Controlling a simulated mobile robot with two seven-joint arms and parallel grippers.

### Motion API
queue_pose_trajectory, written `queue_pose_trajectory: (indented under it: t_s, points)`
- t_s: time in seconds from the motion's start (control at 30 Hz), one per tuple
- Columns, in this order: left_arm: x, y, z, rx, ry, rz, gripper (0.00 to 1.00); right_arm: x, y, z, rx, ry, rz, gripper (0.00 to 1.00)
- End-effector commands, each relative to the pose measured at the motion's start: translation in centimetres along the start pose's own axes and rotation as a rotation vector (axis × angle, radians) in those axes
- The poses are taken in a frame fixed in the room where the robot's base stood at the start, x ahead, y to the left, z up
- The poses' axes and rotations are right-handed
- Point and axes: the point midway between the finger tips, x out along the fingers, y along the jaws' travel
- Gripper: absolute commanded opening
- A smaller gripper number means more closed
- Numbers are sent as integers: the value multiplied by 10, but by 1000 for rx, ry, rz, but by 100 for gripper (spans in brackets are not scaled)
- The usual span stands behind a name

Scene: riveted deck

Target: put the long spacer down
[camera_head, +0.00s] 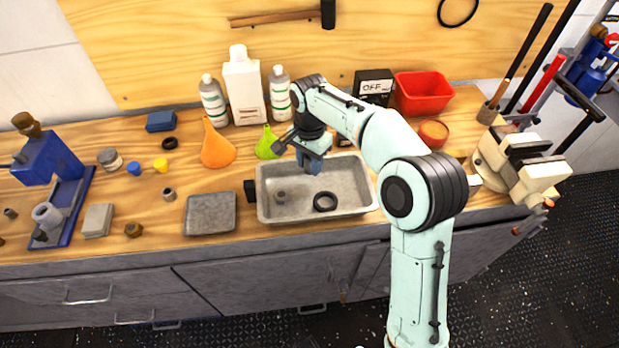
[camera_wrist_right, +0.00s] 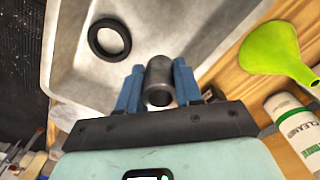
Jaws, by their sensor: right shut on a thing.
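The long spacer (camera_wrist_right: 160,80) is a dark grey tube with a hole in its end, seen between the blue fingers of my right gripper (camera_wrist_right: 158,86) in the right wrist view. The gripper is shut on it. In the head view my right gripper (camera_head: 309,163) is over the back part of the grey metal tray (camera_head: 265,216); the spacer is mostly hidden there by the fingers. I cannot tell whether the spacer touches the tray floor. My left gripper is not in view.
The tray holds a black ring (camera_head: 325,201) and a small grey round part (camera_head: 281,196). A green funnel (camera_head: 267,143) and bottles (camera_head: 243,88) stand behind it. A red bin (camera_head: 423,92) is at the back right. A flat grey plate (camera_head: 210,213) lies left of the tray.

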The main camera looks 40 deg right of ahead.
Motion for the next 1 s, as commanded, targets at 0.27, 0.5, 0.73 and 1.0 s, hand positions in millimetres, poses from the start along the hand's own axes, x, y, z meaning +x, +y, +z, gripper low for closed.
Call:
queue_pose_trajectory:
  t_s: [0.27,0.5,0.73,1.0]
  points:
    - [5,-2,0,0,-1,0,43,29,0,0,1,0,1,0]
    - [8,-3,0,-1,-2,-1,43,55,0,-1,1,1,-2,0]
    - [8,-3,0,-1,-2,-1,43,55,-1,-1,1,1,-3,0]
    - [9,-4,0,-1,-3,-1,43,58,0,0,0,1,-2,45]
